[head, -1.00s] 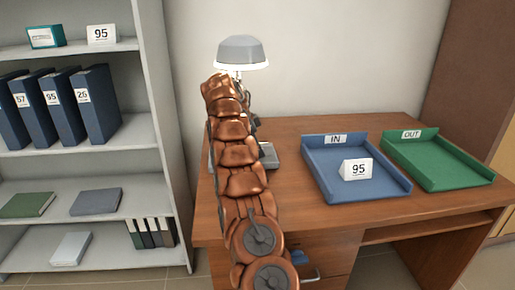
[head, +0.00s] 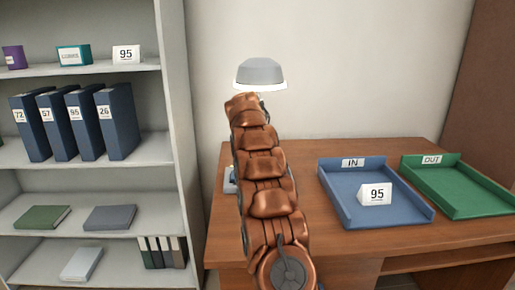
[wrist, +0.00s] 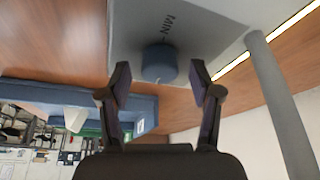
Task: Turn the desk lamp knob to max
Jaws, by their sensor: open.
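The desk lamp stands on the wooden desk, its grey shade (head: 260,73) showing above my arm in the head view. Most of its base is hidden behind my arm there. In the wrist view, the grey lamp base (wrist: 205,22) carries a blue round knob (wrist: 158,63), with the label MIN beside it. My gripper (wrist: 162,80) is open, with one finger on each side of the knob and visible gaps between. I cannot tell how far the fingers are from the knob in depth. In the head view my gripper is hidden behind my arm.
On the desk (head: 305,245), a blue IN tray (head: 340,208) holds a white 95 sign (head: 375,194), and a green OUT tray (head: 455,190) is at right. A shelf unit (head: 178,120) with binders stands at left. The lamp's grey post (wrist: 285,110) rises close to my gripper.

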